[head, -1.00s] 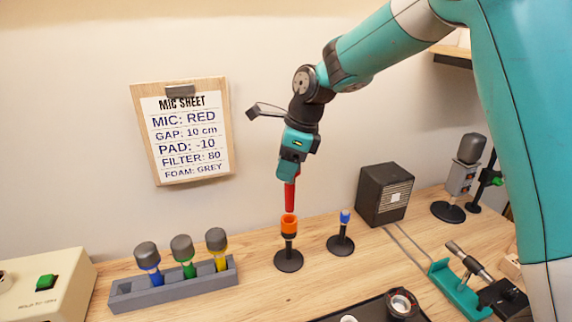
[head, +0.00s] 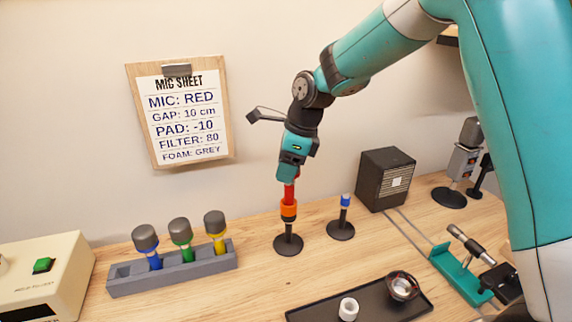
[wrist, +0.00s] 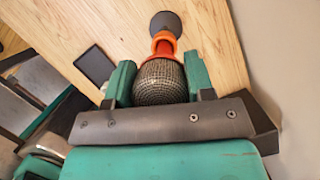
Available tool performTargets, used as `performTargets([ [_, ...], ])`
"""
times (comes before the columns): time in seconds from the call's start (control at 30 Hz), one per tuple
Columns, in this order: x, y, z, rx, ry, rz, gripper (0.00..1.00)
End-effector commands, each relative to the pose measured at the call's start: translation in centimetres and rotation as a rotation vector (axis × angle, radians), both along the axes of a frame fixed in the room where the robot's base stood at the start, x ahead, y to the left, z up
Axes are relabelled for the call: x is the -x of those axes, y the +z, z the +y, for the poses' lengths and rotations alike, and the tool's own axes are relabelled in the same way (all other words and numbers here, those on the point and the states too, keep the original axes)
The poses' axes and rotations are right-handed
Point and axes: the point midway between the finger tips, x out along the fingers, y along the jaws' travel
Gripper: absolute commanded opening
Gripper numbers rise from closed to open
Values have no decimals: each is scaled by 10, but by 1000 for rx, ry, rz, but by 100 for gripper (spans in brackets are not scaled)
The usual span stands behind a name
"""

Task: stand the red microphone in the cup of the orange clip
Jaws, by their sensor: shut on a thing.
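My gripper (head: 287,178) is shut on the red microphone (head: 290,191) and holds it upright over the orange clip (head: 288,210). In the wrist view the microphone's round mesh head (wrist: 160,82) sits between the two green fingers of my gripper (wrist: 159,77). The orange clip is a cup on a thin black stem with a round base. The lower end of the red body is hidden by the cup's wall and appears to be inside it. In the wrist view the orange clip (wrist: 164,40) lies in line with the microphone.
A blue-topped stand (head: 341,222) is close on the right, before a dark speaker (head: 385,180). A grey rack (head: 190,273) with blue, green and yellow microphones is at left. A black tray (head: 376,307) lies in front. A mic sheet (head: 182,115) hangs on the wall.

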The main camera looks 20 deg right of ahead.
Motion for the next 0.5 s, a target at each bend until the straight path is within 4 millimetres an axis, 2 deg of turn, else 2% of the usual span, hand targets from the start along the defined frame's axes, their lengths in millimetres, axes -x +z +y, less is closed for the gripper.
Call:
performTargets([
  [0.03,0,1,0,-1,0,-1,1],
  [0.07,0,1,0,-1,0,-1,51],
  [0.17,0,1,0,0,0,-1,74],
  [0.2,0,1,0,0,0,-1,79],
  [0.5,0,2,-1,0,0,-1,79],
])
